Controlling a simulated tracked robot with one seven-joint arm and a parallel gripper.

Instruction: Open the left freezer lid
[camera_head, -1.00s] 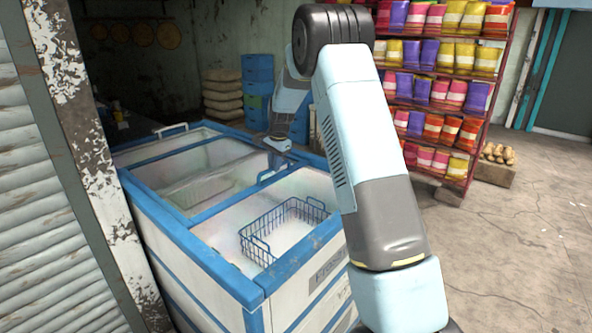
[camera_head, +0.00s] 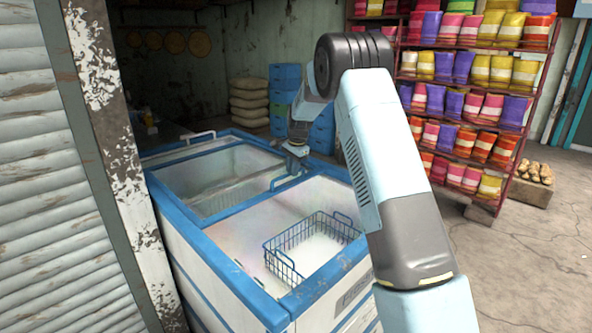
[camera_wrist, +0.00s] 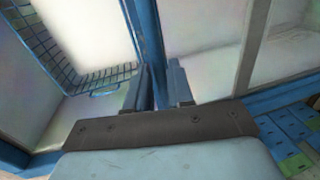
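The white freezer chest with blue trim (camera_head: 235,281) stands ahead. Its left compartment appears covered by a clear lid (camera_head: 215,182). A blue handle (camera_head: 283,183) stands near the divider between the two compartments. My gripper (camera_head: 293,170) is low over that divider, close by the handle; I cannot tell whether they touch. In the wrist view, my gripper (camera_wrist: 160,84) has its two fingers apart, with a narrow gap between them. A blue frame strip (camera_wrist: 148,35) runs up behind the fingers. My arm hides part of the freezer's right side.
A blue wire basket (camera_head: 283,268) sits in the open right compartment. A far handle (camera_head: 198,135) is at the freezer's back left. A peeling post (camera_head: 125,180) stands close left. A snack rack (camera_head: 470,100) and blue crates (camera_head: 284,82) stand behind.

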